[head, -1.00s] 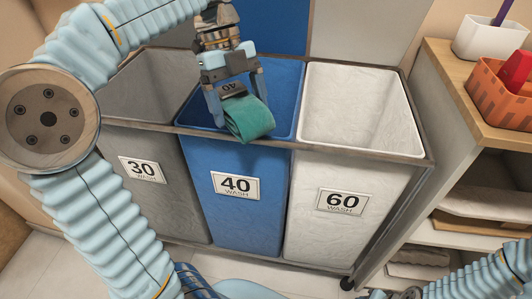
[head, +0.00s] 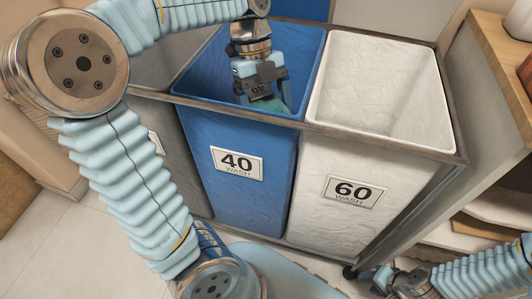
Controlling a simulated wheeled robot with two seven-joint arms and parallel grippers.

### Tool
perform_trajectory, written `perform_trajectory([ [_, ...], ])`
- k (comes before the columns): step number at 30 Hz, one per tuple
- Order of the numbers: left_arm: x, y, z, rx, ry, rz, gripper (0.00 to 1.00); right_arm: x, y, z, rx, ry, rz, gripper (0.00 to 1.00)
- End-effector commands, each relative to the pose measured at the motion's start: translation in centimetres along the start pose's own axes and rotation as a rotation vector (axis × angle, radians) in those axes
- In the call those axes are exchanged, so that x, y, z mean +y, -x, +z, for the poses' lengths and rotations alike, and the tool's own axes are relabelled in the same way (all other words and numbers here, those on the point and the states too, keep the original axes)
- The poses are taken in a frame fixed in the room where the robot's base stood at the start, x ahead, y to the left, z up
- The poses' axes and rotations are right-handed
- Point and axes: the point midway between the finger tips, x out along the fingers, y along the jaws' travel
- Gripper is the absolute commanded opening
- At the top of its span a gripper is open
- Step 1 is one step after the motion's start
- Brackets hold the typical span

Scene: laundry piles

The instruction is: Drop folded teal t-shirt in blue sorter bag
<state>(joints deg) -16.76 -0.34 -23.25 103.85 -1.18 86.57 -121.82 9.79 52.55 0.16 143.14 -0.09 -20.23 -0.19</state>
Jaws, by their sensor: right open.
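My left gripper (head: 265,97) reaches down into the mouth of the blue sorter bag (head: 240,175), which has a "40 WASH" label. Its fingers stand on both sides of the folded teal t-shirt (head: 269,105) and hold it. Only a small part of the shirt shows below the gripper, inside the bag's opening; the rest is hidden by the gripper. My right gripper (head: 373,281) is low at the bottom right, open and empty, near the foot of the sorter.
The white "60 WASH" bag (head: 335,205) stands right of the blue one and looks empty. The grey bag (head: 160,62) on the left is partly behind my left arm. A metal frame rim (head: 385,145) runs along the bag fronts. A wooden shelf unit (head: 489,40) stands at right.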

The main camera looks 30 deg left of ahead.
Motion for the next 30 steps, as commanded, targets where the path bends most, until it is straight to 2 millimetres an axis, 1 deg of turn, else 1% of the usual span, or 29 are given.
perform_trajectory([
  [1,0.0,-1.3,0.5,0.002,0.0,0.003,0.46,0.1,-0.5,0.0,-0.001,0.0,-0.001,0.43],
  [3,0.0,-2.6,1.0,0.002,0.0,0.003,0.46,0.2,-0.8,0.0,-0.002,0.0,-0.001,0.43],
  [9,0.0,-6.4,2.6,0.002,0.001,0.003,0.46,0.4,-1.6,0.1,-0.004,0.001,-0.004,0.43],
  [12,0.0,-7.9,3.2,0.002,0.0,0.002,0.46,0.5,-1.9,0.1,-0.006,0.001,-0.004,0.43],
  [15,0.0,-8.9,3.6,0.001,0.0,0.001,0.46,0.5,-2.1,0.2,-0.006,0.002,-0.005,0.43],
  [20,0.0,-9.8,4.0,0.001,0.0,0.001,0.46,0.6,-2.4,0.2,-0.007,0.002,-0.006,0.43],
  [27,0.0,-13.8,5.7,0.002,0.001,0.002,0.46,0.9,-3.4,0.2,-0.01,0.003,-0.008,0.43],
  [30,0.0,-14.5,6.0,0.0,-0.001,0.0,0.46,0.9,-3.5,0.3,-0.011,0.003,-0.008,0.43],
])
